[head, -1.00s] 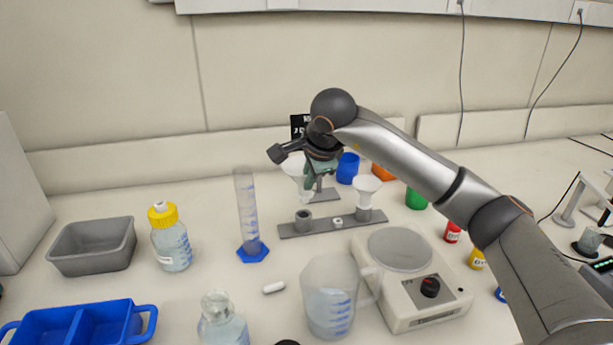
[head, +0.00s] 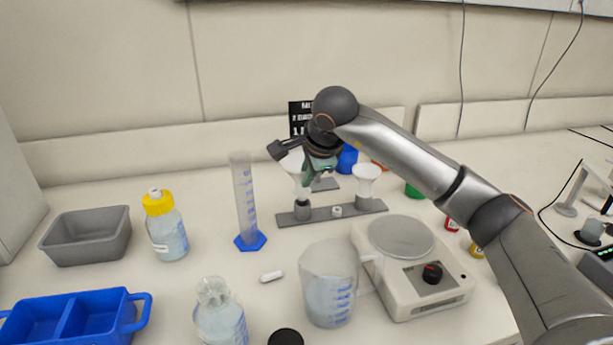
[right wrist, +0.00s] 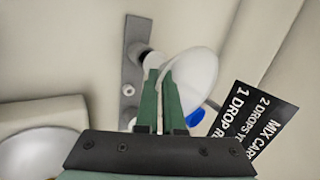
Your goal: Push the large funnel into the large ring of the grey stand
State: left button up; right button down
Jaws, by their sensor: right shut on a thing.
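The large white funnel (head: 291,163) is in my right gripper (head: 313,177), at the left end of the grey stand (head: 329,213). Its stem points down at the large ring (head: 302,208) and appears to meet the ring's top; I cannot tell how deep it sits. In the right wrist view the green fingers (right wrist: 161,98) are shut on the funnel (right wrist: 196,78), beside its wide cone, over the stand bar (right wrist: 133,60). The fingers partly hide the stem. A smaller white funnel (head: 367,176) stands upright at the stand's right end. My left gripper is not in view.
A balance (head: 419,278) and a beaker (head: 329,287) stand in front of the stand. A measuring cylinder (head: 245,205) is to its left. A blue container (head: 347,159) and a black sign (head: 300,117) are behind.

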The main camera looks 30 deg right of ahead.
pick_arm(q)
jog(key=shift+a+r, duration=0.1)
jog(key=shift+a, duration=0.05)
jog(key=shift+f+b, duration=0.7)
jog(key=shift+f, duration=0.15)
pick_arm(e)
jog(key=shift+f, duration=1.35)
dwell(1.1)
jog(key=c, duration=1)
grip_release()
jog(key=shift+o, duration=0.2)
jog(key=shift+v, duration=1)
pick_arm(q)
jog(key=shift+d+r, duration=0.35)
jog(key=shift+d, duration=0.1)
pick_arm(e)
jog(key=v, duration=1)
jog(key=shift+s+r, duration=0.2)
jog(key=shift+r, duration=0.05)
